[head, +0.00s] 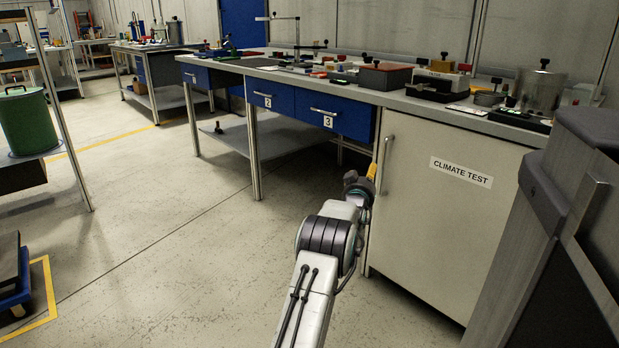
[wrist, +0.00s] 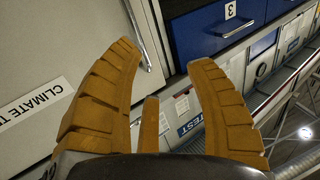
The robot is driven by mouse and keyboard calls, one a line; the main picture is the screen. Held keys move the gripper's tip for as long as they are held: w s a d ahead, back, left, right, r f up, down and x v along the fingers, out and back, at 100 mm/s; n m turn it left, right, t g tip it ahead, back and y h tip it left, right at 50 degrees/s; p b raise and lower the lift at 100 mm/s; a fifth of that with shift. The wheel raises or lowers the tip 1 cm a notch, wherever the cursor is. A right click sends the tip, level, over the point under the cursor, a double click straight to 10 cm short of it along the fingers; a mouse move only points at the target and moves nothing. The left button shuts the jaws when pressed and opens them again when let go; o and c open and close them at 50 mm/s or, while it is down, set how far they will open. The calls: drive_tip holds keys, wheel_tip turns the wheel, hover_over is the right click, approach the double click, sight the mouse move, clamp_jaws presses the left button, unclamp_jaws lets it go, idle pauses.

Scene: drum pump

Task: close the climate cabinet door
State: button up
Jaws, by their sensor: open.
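The climate cabinet door (head: 440,222) is a pale panel labelled "CLIMATE TEST" under the right part of the workbench. It has a vertical metal handle (head: 385,165) near its left edge. I cannot tell for certain whether the door is flush or slightly ajar. My gripper (head: 372,171) is at the door's left edge, close to the handle. In the wrist view my gripper (wrist: 165,55) has its orange fingers spread with nothing between them. There the door (wrist: 70,55) fills the left side, and its handle (wrist: 137,35) is just beyond the left fingertip.
Blue drawers (head: 325,114) sit left of the cabinet, with a low shelf (head: 228,140) below. Tools and boxes cover the bench top (head: 440,105). A dark grey column stands close at right. The floor (head: 180,220) in front is largely clear. A green drum (head: 27,122) stands at left.

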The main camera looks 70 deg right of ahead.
drive_tip(key=a+p, duration=0.2)
drive_tip(key=a, duration=0.6)
drive_tip(key=w+a+r+n+t+y+p, duration=0.1)
drive_tip(key=w+a+r+t+p, duration=0.1)
drive_tip(key=w+r, duration=0.3)
drive_tip(key=w+p, duration=0.1)
drive_tip(key=w, duration=0.3)
drive_tip(key=shift+a+p, duration=0.25)
drive_tip(key=shift+p, duration=0.05)
idle(0.4)
